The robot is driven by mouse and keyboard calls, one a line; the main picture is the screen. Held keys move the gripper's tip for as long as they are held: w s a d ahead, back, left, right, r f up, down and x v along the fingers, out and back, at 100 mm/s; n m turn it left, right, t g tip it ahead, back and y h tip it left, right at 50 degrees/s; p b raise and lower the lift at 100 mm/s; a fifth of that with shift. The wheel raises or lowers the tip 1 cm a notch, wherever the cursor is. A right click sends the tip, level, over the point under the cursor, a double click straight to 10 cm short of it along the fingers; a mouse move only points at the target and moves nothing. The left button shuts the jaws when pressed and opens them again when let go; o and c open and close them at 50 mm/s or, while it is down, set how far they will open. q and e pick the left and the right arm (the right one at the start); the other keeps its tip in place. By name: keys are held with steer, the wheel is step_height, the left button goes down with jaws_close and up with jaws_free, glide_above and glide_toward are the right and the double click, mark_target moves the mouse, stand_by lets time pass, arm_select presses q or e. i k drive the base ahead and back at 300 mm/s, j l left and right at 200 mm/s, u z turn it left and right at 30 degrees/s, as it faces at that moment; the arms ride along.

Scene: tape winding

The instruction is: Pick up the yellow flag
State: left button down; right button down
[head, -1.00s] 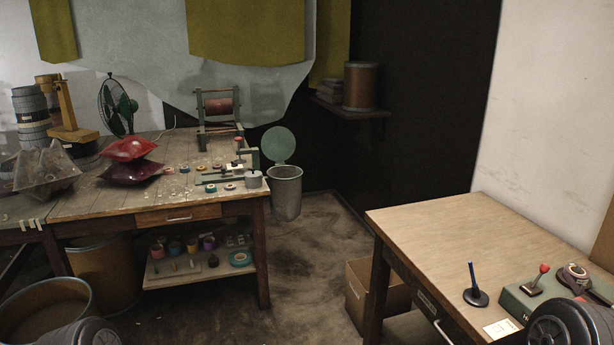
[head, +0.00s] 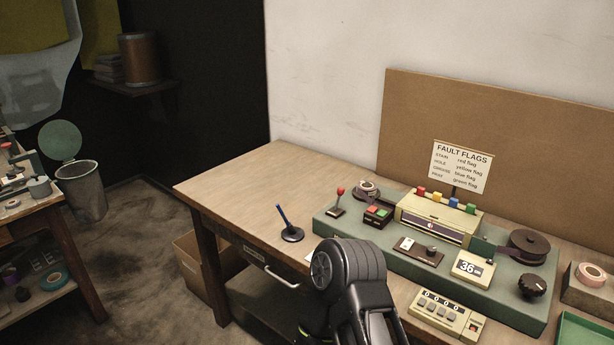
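The yellow flag (head: 437,196) is a small yellow tab standing on top of a cream box (head: 436,222) in the head view. It is in a row between a red flag (head: 421,191) and a blue flag (head: 453,202), with a green flag (head: 470,208) at the right end. Nothing touches or covers it. A black link of my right arm rises at the bottom centre, in front of the bench and well short of the flags. Neither of my grippers' fingers shows.
The box stands on a green machine base (head: 340,240) on the wooden table (head: 240,185), below a fault flags sign (head: 461,166). A brown reel (head: 527,245), a counter (head: 443,313) and a blue pen in a stand (head: 288,228) are around it. The table's left part is clear.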

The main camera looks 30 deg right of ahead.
mark_target(436, 197)
steer(key=z, duration=1.4)
